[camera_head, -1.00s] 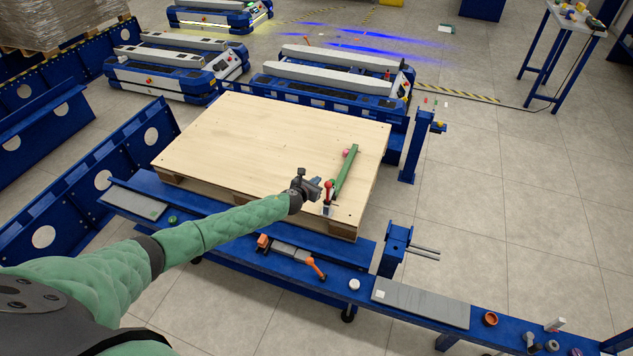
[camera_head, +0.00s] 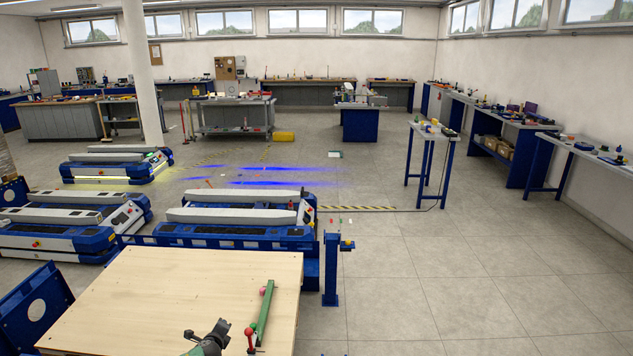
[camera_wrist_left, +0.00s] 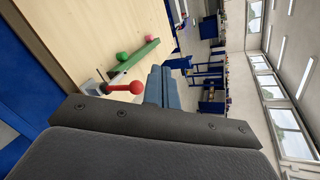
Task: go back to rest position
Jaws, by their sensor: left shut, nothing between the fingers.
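My left gripper (camera_head: 220,327) shows at the bottom of the head view, over the near part of a light wooden pallet top (camera_head: 170,293). In the left wrist view its blue-grey fingers (camera_wrist_left: 163,88) are together with nothing between them. A green bar (camera_head: 265,310) lies on the pallet top to the right of the gripper. A red-knobbed lever (camera_head: 250,338) stands at the bar's near end, apart from the fingers. It also shows in the left wrist view (camera_wrist_left: 128,88). My right gripper is in neither view.
Low blue-and-white lift carts (camera_head: 240,215) stand behind the pallet. A blue post (camera_head: 331,270) stands to its right. The tiled floor (camera_head: 440,285) further right is clear. Workbenches (camera_head: 520,150) line the back and right walls.

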